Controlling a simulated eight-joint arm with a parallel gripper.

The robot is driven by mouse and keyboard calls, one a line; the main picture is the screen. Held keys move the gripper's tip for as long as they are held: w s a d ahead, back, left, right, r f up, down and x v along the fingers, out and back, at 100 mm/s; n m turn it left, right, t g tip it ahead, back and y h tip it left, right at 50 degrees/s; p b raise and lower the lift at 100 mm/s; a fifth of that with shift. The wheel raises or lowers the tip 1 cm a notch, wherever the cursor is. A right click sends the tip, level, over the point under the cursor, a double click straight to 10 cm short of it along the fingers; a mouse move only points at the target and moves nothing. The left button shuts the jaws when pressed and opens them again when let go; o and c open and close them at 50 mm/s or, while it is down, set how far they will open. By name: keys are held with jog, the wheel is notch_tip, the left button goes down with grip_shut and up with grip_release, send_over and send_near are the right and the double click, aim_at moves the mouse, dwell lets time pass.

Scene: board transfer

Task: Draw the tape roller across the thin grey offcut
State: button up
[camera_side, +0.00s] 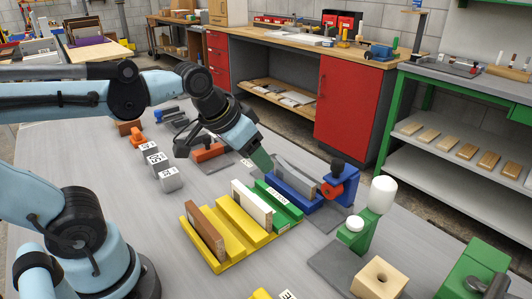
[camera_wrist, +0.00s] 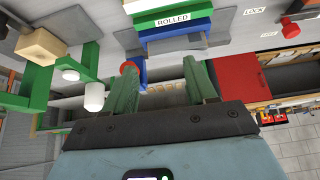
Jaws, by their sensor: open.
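A thin grey offcut (camera_side: 297,173) stands on edge in a blue holder (camera_side: 290,189) with a red knob (camera_side: 332,190) at its right end. The offcut also shows as a grey strip in the wrist view (camera_wrist: 178,43). My gripper (camera_side: 262,161) is open and empty, just left of and above the offcut's far end; its two green fingers stand apart in the wrist view (camera_wrist: 163,84). A green stand with a white roll (camera_side: 382,195) is right of the holder and may be the tape roller; I cannot tell for certain. I see no contact between gripper and offcut.
A yellow rack (camera_side: 226,246) holds a brown board (camera_side: 206,233) and a white board (camera_side: 252,206). A labelled green rack (camera_side: 283,210) lies beside the blue holder. A wooden block (camera_side: 380,280) is at front right.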

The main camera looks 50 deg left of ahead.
jog(key=w+d+r+m+g, duration=0.1)
jog(key=w+d+r+g, duration=0.25)
jog(key=w+r, duration=0.5)
jog(key=r+m+g, duration=0.2)
jog(key=g, duration=0.1)
send_over(339, 160)
jog(key=shift+d+f, duration=0.15)
jog(key=shift+f, duration=6.05)
grip_shut()
